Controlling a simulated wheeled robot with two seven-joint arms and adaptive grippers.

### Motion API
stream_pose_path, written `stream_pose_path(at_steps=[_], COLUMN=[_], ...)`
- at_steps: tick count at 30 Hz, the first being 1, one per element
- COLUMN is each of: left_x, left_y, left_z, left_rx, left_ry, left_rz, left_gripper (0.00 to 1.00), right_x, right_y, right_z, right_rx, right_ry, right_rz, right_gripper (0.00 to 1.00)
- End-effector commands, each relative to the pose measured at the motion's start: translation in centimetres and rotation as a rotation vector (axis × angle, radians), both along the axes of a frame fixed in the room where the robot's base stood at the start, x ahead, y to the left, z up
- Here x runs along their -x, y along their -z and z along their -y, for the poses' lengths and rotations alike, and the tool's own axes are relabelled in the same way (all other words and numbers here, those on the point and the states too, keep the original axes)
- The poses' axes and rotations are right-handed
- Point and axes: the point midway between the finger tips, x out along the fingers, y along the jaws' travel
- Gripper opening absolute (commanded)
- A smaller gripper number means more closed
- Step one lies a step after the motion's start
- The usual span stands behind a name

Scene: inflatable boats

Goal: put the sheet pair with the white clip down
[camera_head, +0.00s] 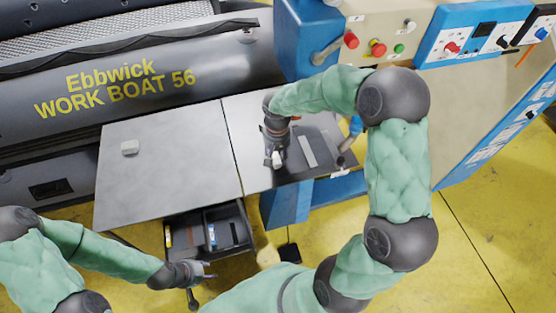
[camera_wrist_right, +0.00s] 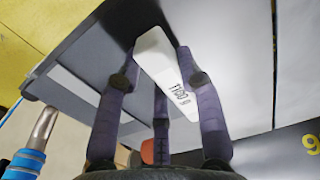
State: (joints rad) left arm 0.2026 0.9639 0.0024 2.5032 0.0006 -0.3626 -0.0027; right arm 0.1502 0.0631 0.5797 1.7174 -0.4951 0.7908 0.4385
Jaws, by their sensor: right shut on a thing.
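My right gripper (camera_head: 277,160) is over the right-hand part of the bench, shut on a white clip. In the right wrist view the clip (camera_wrist_right: 160,58) is a white block with dark lettering, between the fingers of the gripper (camera_wrist_right: 160,70). The clip is at the dark sheet pair (camera_wrist_right: 105,40). In the head view the sheet pair (camera_head: 328,145) spreads to the right of the gripper, with a light grey strip on it. I cannot tell whether it touches the bench. My left gripper (camera_head: 206,273) is low, near the open drawer; its fingers are too small to read.
An open dark drawer (camera_head: 225,228) below holds small items. A grey boat (camera_head: 130,85) lies behind. A control panel (camera_head: 380,35) with knobs and blue machine frames stand at the right.

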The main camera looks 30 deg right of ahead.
Motion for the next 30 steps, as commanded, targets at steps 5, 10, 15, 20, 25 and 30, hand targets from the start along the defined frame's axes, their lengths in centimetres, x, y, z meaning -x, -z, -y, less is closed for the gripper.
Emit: stream_pose_path(at_steps=[5, 10, 15, 20, 25, 30], left_x=[0.0, 0.0, 0.0, 0.0, 0.0, 0.0], left_y=[0.2, 0.7, 0.7, 0.8, 1.0, 1.0], left_z=[0.0, 0.0, 0.0, 0.0, 0.0, 0.0], left_rx=[0.0, 0.0, 0.0, 0.0, 0.0, 0.0], left_ry=[0.0, 0.0, 0.0, 0.0, 0.0, 0.0], left_rz=[0.0, 0.0, 0.0, 0.0, 0.0, 0.0], left_gripper=[0.4, 0.4, 0.4, 0.4, 0.4, 0.4], right_x=[-0.6, -0.6, -0.6, -0.6, -0.6, -0.6], right_y=[1.1, 3.6, 4.0, 4.0, 4.4, 4.3], right_z=[0.7, 0.6, 0.7, 0.6, 0.6, 0.6], right_rx=[0.0, 0.0, 0.0, 0.0, 0.0, 0.0], right_ry=[0.002, 0.001, 0.001, 0.001, 0.001, 0.001], right_rz=[0.001, -0.001, 0.002, 0.002, 0.001, 0.001], right_gripper=[0.01, 0.01, 0.01, 0.01, 0.48, 0.61])
